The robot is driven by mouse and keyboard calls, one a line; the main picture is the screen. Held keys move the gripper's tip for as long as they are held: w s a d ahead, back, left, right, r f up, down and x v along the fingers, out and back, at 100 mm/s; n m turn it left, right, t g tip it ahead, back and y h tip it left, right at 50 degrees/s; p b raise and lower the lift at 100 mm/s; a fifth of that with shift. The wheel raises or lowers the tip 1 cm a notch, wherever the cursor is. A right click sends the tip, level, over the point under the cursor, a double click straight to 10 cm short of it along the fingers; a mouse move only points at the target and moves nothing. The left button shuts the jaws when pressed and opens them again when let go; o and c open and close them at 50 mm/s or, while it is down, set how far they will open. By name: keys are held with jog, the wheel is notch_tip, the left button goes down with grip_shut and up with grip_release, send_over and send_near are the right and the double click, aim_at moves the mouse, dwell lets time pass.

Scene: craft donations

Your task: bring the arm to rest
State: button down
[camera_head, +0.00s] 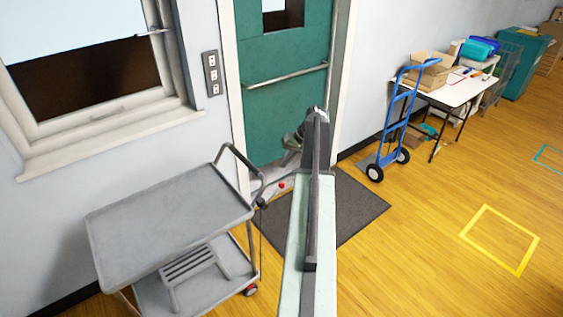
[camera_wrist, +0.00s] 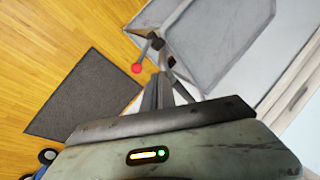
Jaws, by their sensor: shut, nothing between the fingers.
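My arm (camera_head: 306,225) reaches up from the bottom middle of the head view, in front of the green door and the dark mat. Its far end bends near the door's lower part, where the arm hides most of my gripper. In the wrist view my gripper (camera_wrist: 166,82) points away from the camera, its narrow fingers together. It is shut and empty. Beyond the fingers the grey cart shows; I cannot tell the exact gap between them.
A grey two-shelf cart (camera_head: 165,215) stands left of my arm, a step stool (camera_head: 190,262) on its lower shelf. A dark mat (camera_head: 355,208) lies before the green door (camera_head: 285,105). A blue hand truck (camera_head: 393,125) stands by a white table (camera_head: 460,90).

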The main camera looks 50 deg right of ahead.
jog(key=w+a+n, duration=0.2)
jog(key=w+a, duration=0.9)
jog(key=a, duration=0.1)
jog(key=w+a+f+n+g+y+b, duration=0.1)
jog(key=w+a+n, duration=0.15)
jog(key=a, duration=0.75)
jog(key=w+a+f+n+g+b, duration=0.1)
jog(key=w+a+f+n+g, duration=0.15)
jog(key=a, duration=0.85)
jog(key=a+n, duration=0.1)
jog(key=a, duration=1.2)
jog(key=s+a+f+n+g+h+b, duration=0.1)
jog(key=s+a, duration=0.3)
jog(key=a, duration=0.3)
jog(key=s+a+f+n+h, duration=0.1)
jog(key=s+a+h, duration=0.1)
jog(key=s+a, duration=0.35)
jog(key=shift+s+d+f+m+h, duration=0.25)
jog(key=shift+s+d+m+h, duration=0.45)
jog(key=shift+d, duration=0.25)
